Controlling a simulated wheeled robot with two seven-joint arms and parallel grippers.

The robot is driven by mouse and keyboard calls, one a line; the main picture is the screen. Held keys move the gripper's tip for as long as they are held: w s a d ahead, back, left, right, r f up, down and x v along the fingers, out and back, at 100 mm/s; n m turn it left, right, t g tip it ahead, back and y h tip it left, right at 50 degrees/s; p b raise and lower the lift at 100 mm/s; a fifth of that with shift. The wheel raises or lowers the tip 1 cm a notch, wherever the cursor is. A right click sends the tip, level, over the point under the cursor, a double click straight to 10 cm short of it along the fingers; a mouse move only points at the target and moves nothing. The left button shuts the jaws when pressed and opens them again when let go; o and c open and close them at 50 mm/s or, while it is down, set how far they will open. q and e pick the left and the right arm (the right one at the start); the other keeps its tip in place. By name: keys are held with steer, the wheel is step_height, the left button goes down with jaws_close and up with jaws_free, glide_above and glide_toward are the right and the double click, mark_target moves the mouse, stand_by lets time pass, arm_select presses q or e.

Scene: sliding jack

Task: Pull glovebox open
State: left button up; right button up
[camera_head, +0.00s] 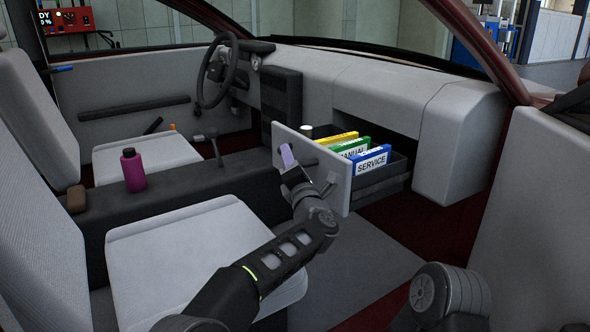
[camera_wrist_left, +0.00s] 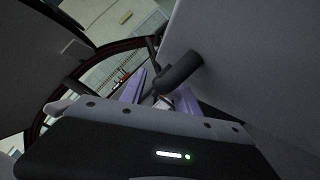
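The glovebox (camera_head: 338,183) is a grey-fronted drawer standing out from the dashboard, with its inside exposed. It holds a yellow, a green and a blue binder (camera_head: 371,161), the last labelled SERVICE. My left gripper (camera_head: 288,158) is at the outer face of the drawer front, by its handle. In the left wrist view the dark handle (camera_wrist_left: 180,72) sticks out from the panel by the purple fingertips (camera_wrist_left: 160,92). The fingers are apart; whether they touch the handle is unclear. My right gripper is out of view; only part of that arm shows at the lower right.
A white cylinder (camera_head: 306,130) stands in the drawer. A passenger seat cushion (camera_head: 180,245) is in front of the drawer, to the left. A magenta bottle (camera_head: 133,170) stands on the centre console. The floor (camera_head: 355,262) below the drawer is clear.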

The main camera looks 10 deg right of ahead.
arm_select(q)
steer(key=v, duration=0.7)
steer(key=shift+s, duration=0.25)
steer(key=shift+f, duration=0.1)
